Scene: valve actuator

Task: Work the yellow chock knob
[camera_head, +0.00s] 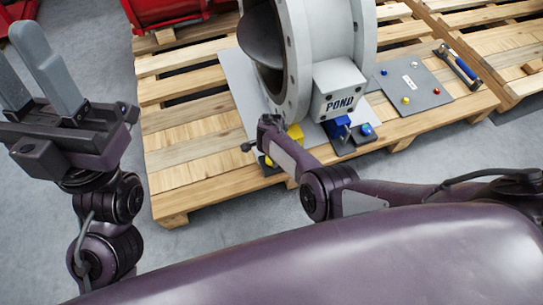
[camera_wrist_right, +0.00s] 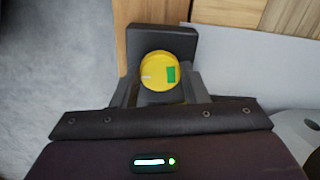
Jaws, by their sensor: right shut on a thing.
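The yellow chock knob (camera_wrist_right: 160,71) sits on a dark block (camera_wrist_right: 174,38) in the right wrist view. It is round, with a green rectangle and a small pale mark on its face. My right gripper (camera_wrist_right: 161,88) has a finger on each side of the knob and is shut on it. In the head view my right gripper (camera_head: 264,152) reaches down at the pallet's near edge and hides most of the knob. My left gripper (camera_head: 14,62) is open and empty, raised at the left, away from the pallet.
A large grey valve body with a POND box (camera_head: 340,90) stands on the wooden pallet (camera_head: 185,187). A yellow part (camera_head: 295,133) and a blue knob (camera_head: 341,128) are close to my right gripper. A grey panel (camera_head: 425,92) with coloured buttons lies to the right.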

